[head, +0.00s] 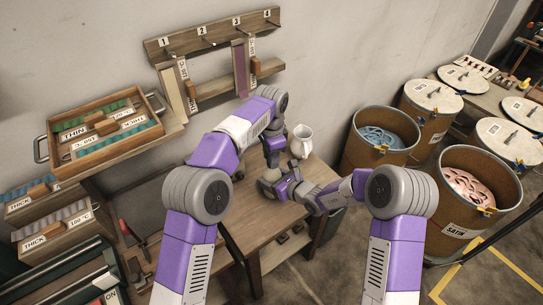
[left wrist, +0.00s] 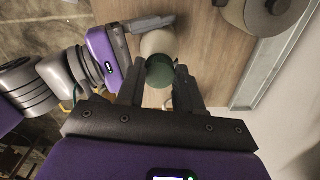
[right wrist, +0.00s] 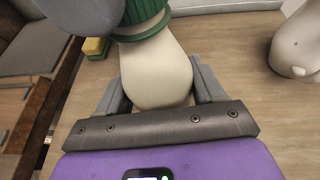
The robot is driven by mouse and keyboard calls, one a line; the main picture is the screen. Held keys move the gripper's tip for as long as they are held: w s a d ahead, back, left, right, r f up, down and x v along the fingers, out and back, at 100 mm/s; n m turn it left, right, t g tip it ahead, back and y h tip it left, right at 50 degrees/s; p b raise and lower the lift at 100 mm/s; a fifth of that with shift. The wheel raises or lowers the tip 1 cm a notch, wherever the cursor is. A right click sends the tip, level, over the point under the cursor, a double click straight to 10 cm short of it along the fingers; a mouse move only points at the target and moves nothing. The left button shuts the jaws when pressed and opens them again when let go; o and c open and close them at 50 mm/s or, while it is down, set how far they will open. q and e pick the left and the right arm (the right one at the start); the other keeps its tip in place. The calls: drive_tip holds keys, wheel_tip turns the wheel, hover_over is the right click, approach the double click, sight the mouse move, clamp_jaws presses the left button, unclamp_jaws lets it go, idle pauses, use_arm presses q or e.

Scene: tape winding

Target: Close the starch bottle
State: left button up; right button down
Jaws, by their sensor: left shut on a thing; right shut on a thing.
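The starch bottle (right wrist: 158,68) has a cream, rounded body and stands on the small wooden table. My right gripper (right wrist: 158,84) is shut on its body from the side. A green cap (left wrist: 160,70) is at the bottle's neck; its green ribbed edge also shows in the right wrist view (right wrist: 146,22). My left gripper (left wrist: 159,82) is shut on the cap. The cap looks in line with the bottle, but I cannot tell whether it is seated. In the head view the bottle (head: 271,175) is small and partly hidden by my arms.
A white jug (head: 301,141) stands on the table (head: 250,222) close behind the bottle. A small yellow-green block (right wrist: 96,47) lies beside the bottle. A wall rack (head: 214,58) stands behind, a wooden tray (head: 108,130) is at left, and barrels (head: 470,192) stand at right.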

use_arm(q)
drive_tip(key=m, duration=0.6)
drive_tip(key=shift+w, duration=0.1)
drive_tip(key=m, duration=0.3)
drive_tip(key=shift+m, duration=0.3)
drive_tip(key=m, duration=0.3)
drive_tip(key=shift+w+m, duration=0.1)
drive_tip(key=shift+m, duration=0.3)
drive_tip(key=m, duration=0.3)
drive_tip(key=shift+m, duration=0.4)
drive_tip(key=m, duration=0.3)
drive_tip(key=shift+d+m, duration=0.15)
drive_tip(key=shift+m, duration=0.15)
drive_tip(key=m, duration=0.6)
drive_tip(key=o, duration=1)
